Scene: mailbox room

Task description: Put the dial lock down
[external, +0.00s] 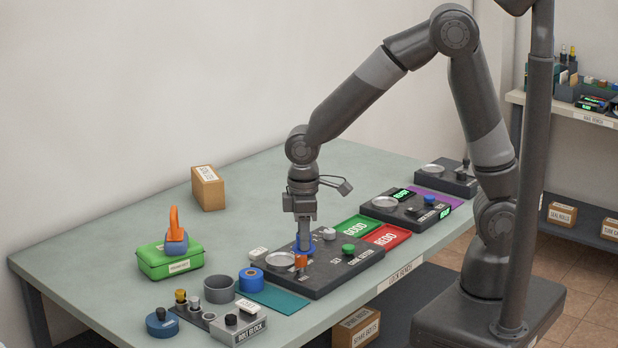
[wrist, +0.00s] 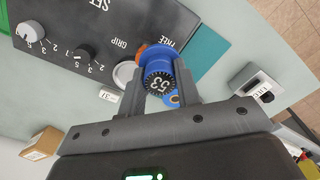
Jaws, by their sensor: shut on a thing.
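My gripper (external: 305,244) points straight down over the dark setter board (external: 335,269). It is shut on the dial lock (external: 303,251), a blue round body whose black dial (wrist: 160,82) shows 53 in the wrist view. The lock is between the two fingers (wrist: 158,98). An orange part (external: 301,262) is right beside it, near the board's left end by the FREE marking. I cannot tell whether the lock touches the board. In the wrist view the board (wrist: 110,20) has SET, GRIP and FREE markings and numbered knobs.
A green GOOD mat (external: 357,229) and red REDO mat (external: 387,236) lie behind the board. A teal mat (external: 274,299) lies in front. A blue ring-shaped item (external: 251,280), grey cup (external: 219,289) and hole block (external: 238,328) stand at the left. A green box (external: 170,261) is farther back.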

